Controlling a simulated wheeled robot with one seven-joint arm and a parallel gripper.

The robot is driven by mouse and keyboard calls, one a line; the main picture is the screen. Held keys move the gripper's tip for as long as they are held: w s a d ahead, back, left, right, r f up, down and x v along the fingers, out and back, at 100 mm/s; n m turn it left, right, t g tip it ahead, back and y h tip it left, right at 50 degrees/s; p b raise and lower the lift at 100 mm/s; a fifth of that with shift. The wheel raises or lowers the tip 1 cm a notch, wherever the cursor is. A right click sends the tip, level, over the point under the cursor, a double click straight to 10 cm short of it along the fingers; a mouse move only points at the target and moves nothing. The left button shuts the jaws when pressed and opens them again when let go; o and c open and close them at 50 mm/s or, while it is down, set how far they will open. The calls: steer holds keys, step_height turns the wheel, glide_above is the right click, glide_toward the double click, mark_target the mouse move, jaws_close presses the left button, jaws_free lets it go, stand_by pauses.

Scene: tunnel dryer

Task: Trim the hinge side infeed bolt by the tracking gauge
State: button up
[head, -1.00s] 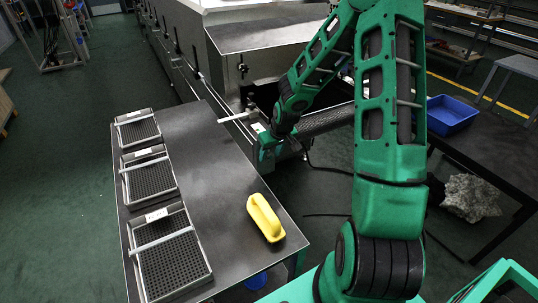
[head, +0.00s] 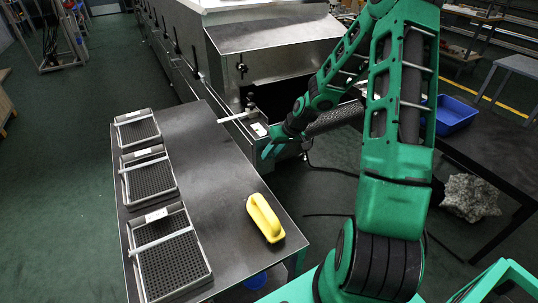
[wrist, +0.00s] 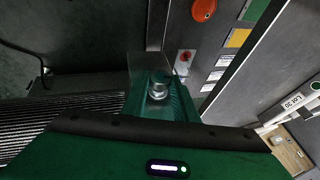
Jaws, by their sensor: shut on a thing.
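My gripper (head: 272,147) is at the near corner of the dryer's infeed end in the head view, low beside the side plate. In the wrist view, its green fingers are at the middle, closed around a silver bolt (wrist: 158,84) with a round washer. The bolt's lower part is hidden by the fingers. A strip with green, yellow and grey bands (wrist: 238,38) lies on the panel to the right in the wrist view; it may be the tracking gauge, but its reading cannot be made out.
A steel table (head: 212,165) holds several perforated trays (head: 172,255) and a yellow-handled block (head: 265,218). The dark infeed roller (head: 335,118) lies beside my gripper. A blue bin (head: 452,113) stands on the right bench.

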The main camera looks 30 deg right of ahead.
mark_target(272, 158)
steer(key=shift+d+f+m+t+y, duration=0.25)
steer(key=shift+f+m+t+y, duration=0.6)
steer(key=shift+y, duration=2.1)
steer(key=shift+d+f+m+t+y, duration=0.3)
steer(key=shift+m+t+y, duration=0.95)
steer(key=shift+y, duration=1.75)
steer(key=shift+d+f+m+t+y, duration=0.15)
steer(key=shift+f+m+t+y, duration=0.9)
steer(key=shift+y, duration=1.9)
steer(key=shift+r+m+g, duration=0.25)
steer(key=shift+r+m, duration=0.15)
steer(key=shift+m, duration=0.05)
steer(key=o, duration=1)
steer(key=shift+r, duration=0.1)
steer(key=shift+v, duration=3.75)
